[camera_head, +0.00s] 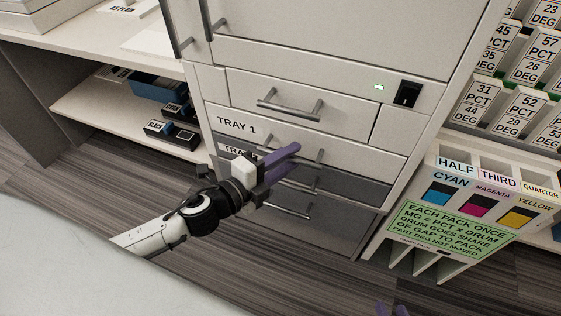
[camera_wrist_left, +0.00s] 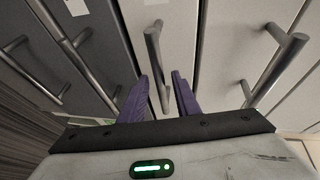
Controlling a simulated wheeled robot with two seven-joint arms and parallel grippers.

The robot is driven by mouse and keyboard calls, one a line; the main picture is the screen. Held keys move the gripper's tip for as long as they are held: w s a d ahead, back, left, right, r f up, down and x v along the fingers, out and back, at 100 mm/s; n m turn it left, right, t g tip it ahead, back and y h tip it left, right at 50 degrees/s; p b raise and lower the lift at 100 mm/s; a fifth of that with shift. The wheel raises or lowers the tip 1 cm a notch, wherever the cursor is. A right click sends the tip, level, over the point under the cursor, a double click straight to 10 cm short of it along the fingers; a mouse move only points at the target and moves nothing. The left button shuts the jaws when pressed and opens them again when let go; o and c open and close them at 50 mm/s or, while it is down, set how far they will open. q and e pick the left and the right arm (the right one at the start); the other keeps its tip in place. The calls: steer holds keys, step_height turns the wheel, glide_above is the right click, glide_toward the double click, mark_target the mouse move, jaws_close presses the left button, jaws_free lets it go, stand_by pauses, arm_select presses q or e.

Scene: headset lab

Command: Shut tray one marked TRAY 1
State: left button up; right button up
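Tray one (camera_head: 360,147) has a pale front marked TRAY 1 in the cabinet. I see no gap into its inside and cannot tell whether it stands a little out. Its bar handle (camera_head: 319,158) is partly hidden by my left gripper (camera_head: 283,164). That gripper has purple fingers, open and apart, in front of the tray fronts. In the left wrist view the fingers (camera_wrist_left: 160,98) point at a bar handle (camera_wrist_left: 154,50) lying between them in the picture; contact is unclear. Only the purple tips of my right gripper (camera_head: 391,310) show at the bottom edge of the head view.
A darker tray front (camera_head: 350,185) with a partly hidden label sits below tray one. A plain drawer (camera_head: 330,98) with a handle and a black switch (camera_head: 407,94) are above. A CYAN/MAGENTA/YELLOW rack (camera_head: 440,235) stands right. Shelves with dark boxes (camera_head: 158,88) are left.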

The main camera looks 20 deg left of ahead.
arm_select(q)
steer(key=v, duration=1)
stand_by(0.4)
